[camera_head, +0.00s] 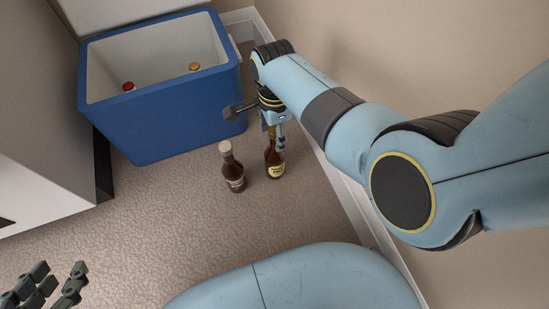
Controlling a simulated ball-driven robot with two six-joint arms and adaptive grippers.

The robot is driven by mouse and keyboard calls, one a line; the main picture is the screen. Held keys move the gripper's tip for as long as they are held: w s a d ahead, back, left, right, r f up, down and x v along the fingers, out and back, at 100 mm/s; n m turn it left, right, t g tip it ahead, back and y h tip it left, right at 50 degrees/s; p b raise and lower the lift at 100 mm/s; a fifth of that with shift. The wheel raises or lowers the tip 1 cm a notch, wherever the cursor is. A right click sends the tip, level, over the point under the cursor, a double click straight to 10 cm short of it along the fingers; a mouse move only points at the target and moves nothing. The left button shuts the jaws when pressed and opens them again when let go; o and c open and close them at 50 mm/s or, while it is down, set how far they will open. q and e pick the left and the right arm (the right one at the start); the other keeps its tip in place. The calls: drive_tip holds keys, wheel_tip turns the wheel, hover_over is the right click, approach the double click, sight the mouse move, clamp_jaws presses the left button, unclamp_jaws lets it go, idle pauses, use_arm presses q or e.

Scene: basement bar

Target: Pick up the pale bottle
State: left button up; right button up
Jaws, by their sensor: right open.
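Two bottles stand upright on the carpet in front of the cooler. The amber-brown bottle with a yellowish label (274,168) is the lighter of the two. The darker brown bottle (232,172) stands just left of it, apart from it. My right gripper (272,124) is open, pointing down over the amber bottle, with its fingers at the neck. The bottle's top is hidden by the gripper, and I cannot tell whether the fingers touch it. My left gripper (47,284) is at the lower left, open and empty, far from both bottles.
A blue cooler (180,118) with a white inside stands open behind the bottles; a red-capped bottle (128,87) and a gold-capped bottle (194,67) show inside. A wall with a white baseboard (345,190) runs close on the right. Carpet at left front is clear.

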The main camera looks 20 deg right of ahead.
clamp_jaws()
drive_tip(key=shift+r, duration=0.15)
idle(0.5)
